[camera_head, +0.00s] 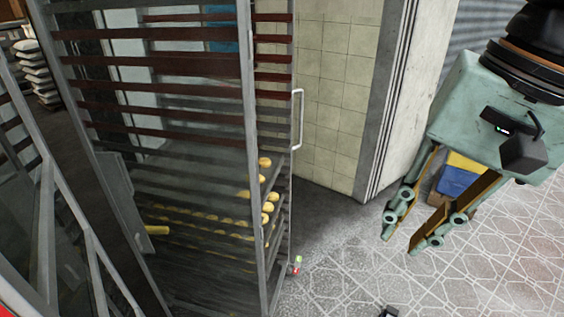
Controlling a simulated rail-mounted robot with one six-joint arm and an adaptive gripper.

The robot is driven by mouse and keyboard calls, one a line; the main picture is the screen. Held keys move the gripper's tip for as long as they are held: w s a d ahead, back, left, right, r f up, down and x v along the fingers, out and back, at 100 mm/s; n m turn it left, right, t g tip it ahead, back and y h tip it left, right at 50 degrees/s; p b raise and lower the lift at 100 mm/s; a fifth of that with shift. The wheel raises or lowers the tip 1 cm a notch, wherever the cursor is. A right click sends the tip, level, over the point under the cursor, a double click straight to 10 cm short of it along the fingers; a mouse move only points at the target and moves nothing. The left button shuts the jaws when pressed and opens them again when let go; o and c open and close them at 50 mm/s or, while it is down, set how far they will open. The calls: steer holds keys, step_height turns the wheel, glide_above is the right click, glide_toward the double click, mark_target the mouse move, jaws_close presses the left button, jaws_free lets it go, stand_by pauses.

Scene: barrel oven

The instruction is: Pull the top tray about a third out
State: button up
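A tall metal rack (250,110) stands left of centre, with dark red-brown horizontal runners in its upper part. Trays with yellow buns show in its lower part. The highest tray I can make out (271,177) has a bun (264,162) near its right end; most of it is hidden behind the rack's bars and the hazy side. My gripper (403,241) is at the right, well apart from the rack, over the patterned floor. Its two fingers point down and left, spread apart, with nothing between them.
A pale vertical handle (299,120) is on the rack's right side. A tiled wall (335,95) and a pillar (395,90) stand behind. A small red-and-green object (296,265) is by the rack's foot. Blue and yellow boxes (456,181) show behind my gripper. Floor between rack and gripper is clear.

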steer(key=w+a+f+m+g+y, duration=0.1)
steer(key=w+a+f+m+y, duration=0.35)
steer(key=w, duration=0.65)
steer(key=w+a+f+m+g+y, duration=0.25)
steer(key=w+a+m, duration=0.35)
steer(key=w, duration=0.4)
steer(key=w+a+f+m+y, duration=0.2)
steer(key=w+a+f+m, duration=0.4)
steer(key=w, duration=0.5)
steer(key=w+d+f+m+t+y, duration=0.3)
steer(key=w+f+m+t+y, duration=0.2)
steer(key=w+f+m, duration=1.1)
steer(key=w+f+y, duration=0.1)
steer(key=w+f, duration=0.6)
steer(key=f, duration=0.1)
steer(key=shift+m+y, duration=0.3)
steer(key=shift+m, duration=0.05)
steer(key=w+a, duration=0.1)
steer(key=a, duration=0.9)
steer(key=shift+w+a+b, duration=0.35)
steer(key=shift+w+b, duration=0.05)
steer(key=shift+r, duration=0.1)
